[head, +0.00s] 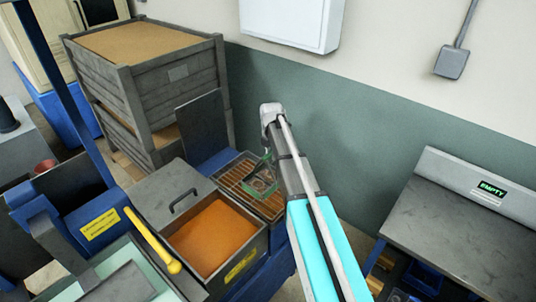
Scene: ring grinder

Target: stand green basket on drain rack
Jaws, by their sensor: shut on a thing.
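The green basket (262,188) is a small wire basket with a green frame, in the middle of the head view. It is over the drain rack (230,178), an orange-brown slatted grate behind the orange-filled tank. My gripper (269,156) is above the basket, mostly hidden by my own arm, and is shut on the basket's upper part. The basket looks about upright. I cannot tell whether its bottom touches the slats or hangs just above them.
The open tank of orange liquid (212,236) is in front of the rack, with a grey lid (170,195) at its left. A yellow handle (152,240) sticks up nearby. A grey bench (470,235) with an "EMPTY" display stands right. Stacked crates (150,85) stand behind.

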